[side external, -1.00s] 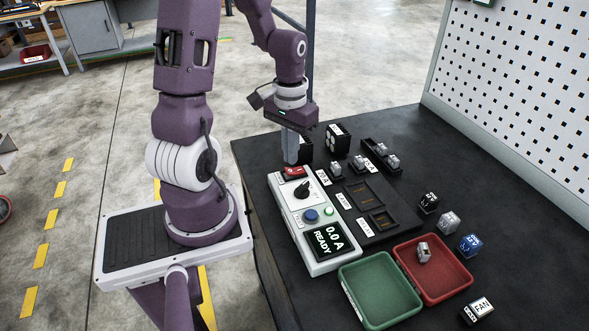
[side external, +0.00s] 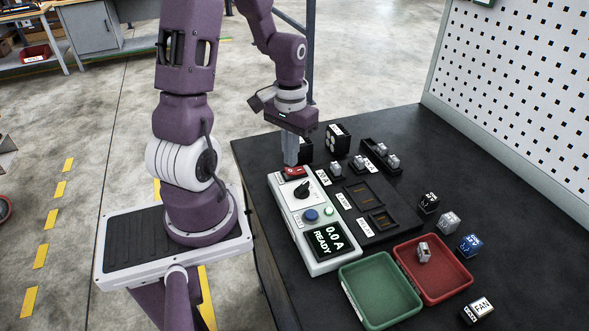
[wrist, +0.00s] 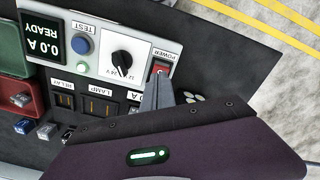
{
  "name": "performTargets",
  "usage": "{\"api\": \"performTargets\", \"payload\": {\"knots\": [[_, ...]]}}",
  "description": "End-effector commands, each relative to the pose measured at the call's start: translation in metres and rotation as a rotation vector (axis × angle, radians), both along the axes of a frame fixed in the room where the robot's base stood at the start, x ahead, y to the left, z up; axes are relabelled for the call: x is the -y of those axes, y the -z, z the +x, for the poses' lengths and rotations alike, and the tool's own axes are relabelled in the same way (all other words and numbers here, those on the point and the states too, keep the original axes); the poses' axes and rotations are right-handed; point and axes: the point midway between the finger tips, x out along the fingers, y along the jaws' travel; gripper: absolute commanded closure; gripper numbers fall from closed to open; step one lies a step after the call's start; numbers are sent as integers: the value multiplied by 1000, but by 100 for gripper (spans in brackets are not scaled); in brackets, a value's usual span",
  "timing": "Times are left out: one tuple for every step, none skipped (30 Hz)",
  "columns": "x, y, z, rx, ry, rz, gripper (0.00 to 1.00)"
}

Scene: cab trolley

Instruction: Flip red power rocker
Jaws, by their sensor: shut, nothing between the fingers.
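The red power rocker (side external: 293,173) sits at the far end of the light grey control box (side external: 284,205). It also shows in the wrist view (wrist: 161,68), partly covered by my fingers. My gripper (side external: 290,162) is shut and empty, pointing down at the far edge of the rocker. In the wrist view my gripper (wrist: 152,108) has its fingertips right at the rocker. I cannot tell whether they touch it. The box display reads READY 0.0 A.
The box also carries a black knob (side external: 302,190), a blue button (side external: 311,215) and a green lamp (side external: 329,211). A green tray (side external: 345,287) and a red tray (side external: 468,290) stand at the near end. A black socket panel (side external: 400,240) lies to the right, with several small blocks around.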

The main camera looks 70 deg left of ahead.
Motion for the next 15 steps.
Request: {"api": "performTargets", "payload": {"knots": [[0,1,0,-1,0,-1,100],[0,2,0,0,0,0,100],[0,2,0,0,0,0,100],[0,3,0,0,0,0,100],[0,3,0,-1,0,-1,100],[0,4,0,-1,0,-1,100],[0,5,0,-1,0,-1,100],[0,5,0,-1,0,-1,100],[0,6,0,-2,0,-1,100],[0,7,0,-1,0,-1,100],[0,7,0,-1,0,-1,100],[0,8,0,-1,0,-1,100],[0,8,0,-1,0,-1,100],[0,9,0,0,0,0,100],[0,10,0,0,0,0,100]]}}
